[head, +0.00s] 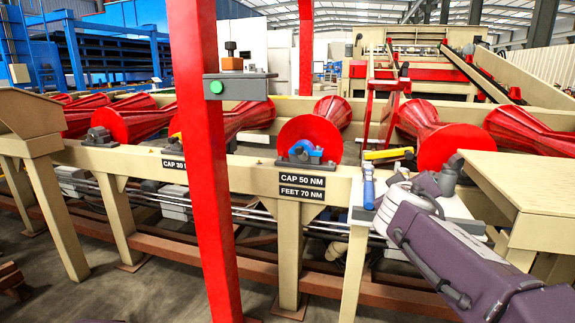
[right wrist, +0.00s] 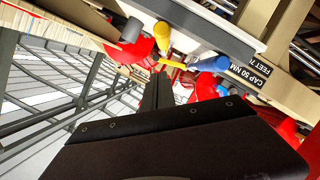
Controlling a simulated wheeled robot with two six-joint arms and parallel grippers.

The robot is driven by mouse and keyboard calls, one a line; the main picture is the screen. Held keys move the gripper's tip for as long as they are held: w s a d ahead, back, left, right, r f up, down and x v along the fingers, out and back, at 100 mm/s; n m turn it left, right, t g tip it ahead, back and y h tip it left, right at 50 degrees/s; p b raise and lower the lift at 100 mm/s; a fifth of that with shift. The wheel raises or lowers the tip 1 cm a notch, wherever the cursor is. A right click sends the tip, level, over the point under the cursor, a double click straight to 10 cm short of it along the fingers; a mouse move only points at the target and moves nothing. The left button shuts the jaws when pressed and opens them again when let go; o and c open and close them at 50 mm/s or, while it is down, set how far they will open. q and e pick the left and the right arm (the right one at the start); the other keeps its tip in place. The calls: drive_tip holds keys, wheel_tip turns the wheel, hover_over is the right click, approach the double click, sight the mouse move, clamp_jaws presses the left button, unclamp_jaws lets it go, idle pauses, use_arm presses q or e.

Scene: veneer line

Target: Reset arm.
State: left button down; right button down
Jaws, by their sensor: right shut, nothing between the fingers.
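My right arm comes in from the lower right in the head view, and its gripper end (head: 402,192) is over the small pale shelf at the line's front. In the right wrist view my right gripper (right wrist: 158,92) shows as dark fingers, closed together with nothing between them. A blue-handled tool (head: 368,187) stands at the shelf's left edge; it also shows in the right wrist view (right wrist: 210,63). A yellow tool (head: 388,154) lies behind it, and yellow also shows in the right wrist view (right wrist: 163,36). My left gripper is not in view.
A red post (head: 205,150) with a green-button box (head: 235,87) stands in front. The beige rail (head: 255,175) carries bearings, one with a blue cap (head: 305,152), before red rollers (head: 312,130). A beige table (head: 520,180) is close at right. Bare floor (head: 150,290) shows lower left.

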drive_tip(key=s+a+f+m+g+y, duration=0.15)
drive_tip(key=s+f+g, duration=0.25)
drive_tip(key=f, duration=0.9)
drive_tip(key=s+f+g+y, duration=0.25)
drive_tip(key=s+f, duration=0.25)
drive_tip(key=f, duration=0.8)
drive_tip(key=s+a+f+m+g+y, duration=0.1)
drive_tip(key=s+a+f+g+y, duration=0.2)
drive_tip(key=s+f, duration=0.45)
drive_tip(key=s+a+f+m+g, duration=0.1)
drive_tip(key=s+a+f+g, duration=0.25)
drive_tip(key=s+f, duration=0.35)
wheel_tip(320, 180, up, 35)
drive_tip(key=t+p, duration=0.1)
drive_tip(key=p, duration=3.2)
drive_tip(key=shift+s+a+p, duration=0.2)
drive_tip(key=shift+a+p, duration=0.1)
drive_tip(key=shift+p, duration=0.05)
